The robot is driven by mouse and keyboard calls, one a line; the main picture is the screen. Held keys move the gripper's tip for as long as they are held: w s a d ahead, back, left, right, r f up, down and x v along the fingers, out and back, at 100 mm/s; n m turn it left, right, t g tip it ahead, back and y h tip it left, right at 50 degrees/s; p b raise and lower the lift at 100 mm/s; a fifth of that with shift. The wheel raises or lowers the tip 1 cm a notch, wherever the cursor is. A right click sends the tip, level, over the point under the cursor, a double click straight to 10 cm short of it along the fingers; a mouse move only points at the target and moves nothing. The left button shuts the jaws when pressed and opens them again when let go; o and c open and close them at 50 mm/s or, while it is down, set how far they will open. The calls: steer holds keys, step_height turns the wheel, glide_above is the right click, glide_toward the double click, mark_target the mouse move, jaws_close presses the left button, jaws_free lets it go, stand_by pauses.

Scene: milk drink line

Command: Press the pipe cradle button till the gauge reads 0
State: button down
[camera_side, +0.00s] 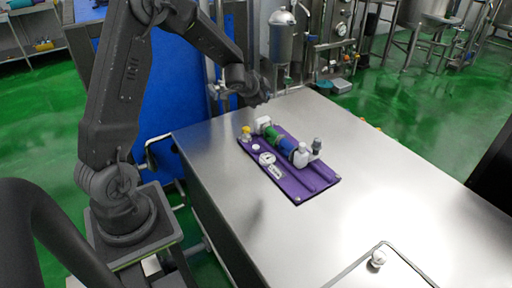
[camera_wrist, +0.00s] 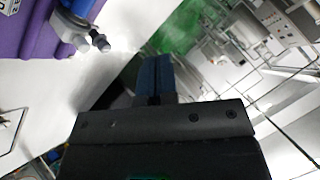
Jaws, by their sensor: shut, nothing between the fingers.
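A purple base (camera_side: 318,180) lies on the steel table and bears the pipe cradle, with a green and blue pipe (camera_side: 287,144) between white end blocks. A white round gauge (camera_side: 267,158) sits on the base's near side; its reading is too small to tell. A small white round part (camera_side: 255,148) and a yellow-topped part (camera_side: 246,133) are near the base's left end; I cannot tell which is the button. My gripper (camera_side: 262,99) is shut and empty, raised above the table beyond the cradle's left end. In the wrist view its closed fingers (camera_wrist: 154,76) point away from the purple base (camera_wrist: 35,38).
The steel table (camera_side: 390,200) is clear around the base. A blue panel (camera_side: 185,80), tanks and pipework stand beyond the table.

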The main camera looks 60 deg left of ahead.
mark_target(256, 147)
steer(key=a+f+m+h, duration=0.2)
steer(key=a+f, duration=0.2)
steer(key=f, duration=0.8)
steer(key=shift+w+a+h, duration=0.15)
steer(key=shift+a+h, duration=0.1)
steer(key=shift+h, duration=0.05)
steer(key=shift+f, duration=0.15)
steer(key=shift+f, duration=4.3)
steer(key=shift+f, duration=0.15)
steer(key=shift+f, duration=0.25)
steer(key=shift+f, duration=0.45)
steer(key=shift+r, duration=0.85)
